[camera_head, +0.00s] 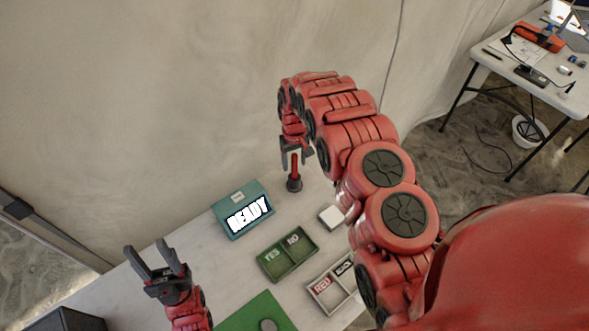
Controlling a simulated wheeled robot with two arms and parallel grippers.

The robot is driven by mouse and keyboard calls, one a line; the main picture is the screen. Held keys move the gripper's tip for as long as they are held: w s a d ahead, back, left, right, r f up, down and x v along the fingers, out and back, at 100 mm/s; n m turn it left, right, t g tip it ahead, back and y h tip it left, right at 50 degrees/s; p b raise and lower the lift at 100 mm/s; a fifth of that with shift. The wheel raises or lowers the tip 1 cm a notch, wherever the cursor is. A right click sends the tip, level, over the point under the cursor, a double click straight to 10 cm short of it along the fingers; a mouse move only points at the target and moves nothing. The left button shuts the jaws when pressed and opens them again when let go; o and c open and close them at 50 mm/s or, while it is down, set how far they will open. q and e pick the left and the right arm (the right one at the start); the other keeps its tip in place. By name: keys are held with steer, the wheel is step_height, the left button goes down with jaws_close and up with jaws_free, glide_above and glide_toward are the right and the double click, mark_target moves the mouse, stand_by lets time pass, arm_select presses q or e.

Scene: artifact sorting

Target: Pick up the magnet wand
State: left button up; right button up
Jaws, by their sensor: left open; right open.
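The magnet wand (294,171) is a slim red rod standing upright in a dark round base (294,186) near the back of the table. My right gripper (297,163) comes down from above with its fingers around the wand's upper part. It is open, and I cannot tell whether the fingers touch the rod. My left gripper (157,258) is open and empty at the lower left, fingers pointing up in the picture.
A teal box (238,199) with a READY display stands left of the wand. A green YES/NO tray (286,255), a tray with a red label (322,295), a white block (331,216) and a green mat (247,312) share the white table (226,273).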

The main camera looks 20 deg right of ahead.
mark_target(295, 170)
steer(key=shift+w+f, duration=0.1)
steer(key=shift+f, duration=0.1)
step_height(295, 170, down, 2)
steer(key=shift+w+d+p, duration=0.1)
steer(key=shift+p, duration=0.85)
step_height(295, 170, down, 2)
steer(key=shift+w, duration=0.1)
steer(key=shift+f, duration=0.35)
jaws_close()
